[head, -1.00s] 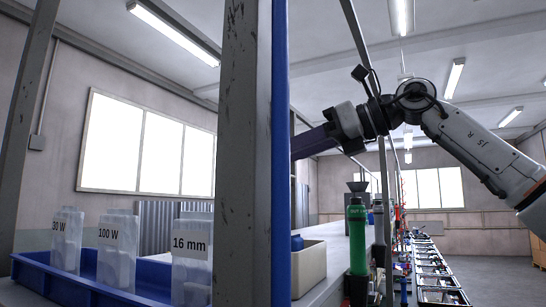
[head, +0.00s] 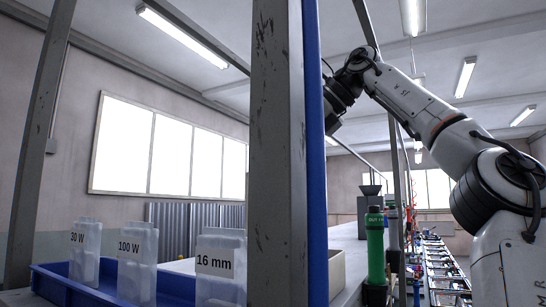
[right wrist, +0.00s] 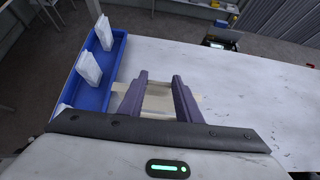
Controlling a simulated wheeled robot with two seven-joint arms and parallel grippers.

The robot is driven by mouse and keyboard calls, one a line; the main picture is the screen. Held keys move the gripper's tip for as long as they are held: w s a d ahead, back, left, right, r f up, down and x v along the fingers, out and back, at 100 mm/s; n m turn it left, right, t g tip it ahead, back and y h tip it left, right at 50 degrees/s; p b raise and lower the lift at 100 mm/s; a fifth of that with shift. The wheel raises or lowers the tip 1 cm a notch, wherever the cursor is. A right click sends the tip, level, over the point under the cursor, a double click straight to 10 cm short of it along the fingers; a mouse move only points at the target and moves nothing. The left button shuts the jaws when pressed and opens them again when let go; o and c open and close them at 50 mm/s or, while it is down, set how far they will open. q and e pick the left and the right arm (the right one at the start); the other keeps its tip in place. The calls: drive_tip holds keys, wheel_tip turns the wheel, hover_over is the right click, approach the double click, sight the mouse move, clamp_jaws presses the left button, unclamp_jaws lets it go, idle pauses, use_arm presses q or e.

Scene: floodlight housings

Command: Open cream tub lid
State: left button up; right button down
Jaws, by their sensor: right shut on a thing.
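The cream tub (head: 336,272) shows only in part in the head view, behind the grey post. In the right wrist view, a flat cream piece, the tub lid (right wrist: 158,104), lies between and just beside the two purple fingers of my right gripper (right wrist: 160,78). The gripper is shut on it with the fingers apart. Whether the lid is lifted clear of the tub cannot be told. In the head view my right arm reaches behind the post, which hides the fingers. My left gripper is not in view.
A blue tray (head: 62,288) holds white bags labelled 30 W (head: 84,255), 100 W (head: 137,262) and 16 mm (head: 219,268). A grey post (head: 276,150) with a blue edge stands close in front. A green bottle (head: 375,250) stands right of the tub. The white table (right wrist: 250,100) is largely clear.

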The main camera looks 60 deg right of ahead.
drive_tip(key=shift+s+r, duration=0.1)
drive_tip(key=shift+r, duration=0.2)
drive_tip(key=c, duration=1.6)
unclamp_jaws()
drive_tip(key=shift+c, duration=0.2)
drive_tip(key=o, duration=0.4)
drive_tip(key=shift+s, duration=0.25)
drive_tip(key=shift+c, duration=0.2)
drive_tip(key=v, duration=0.7)
drive_tip(key=shift+s, duration=0.15)
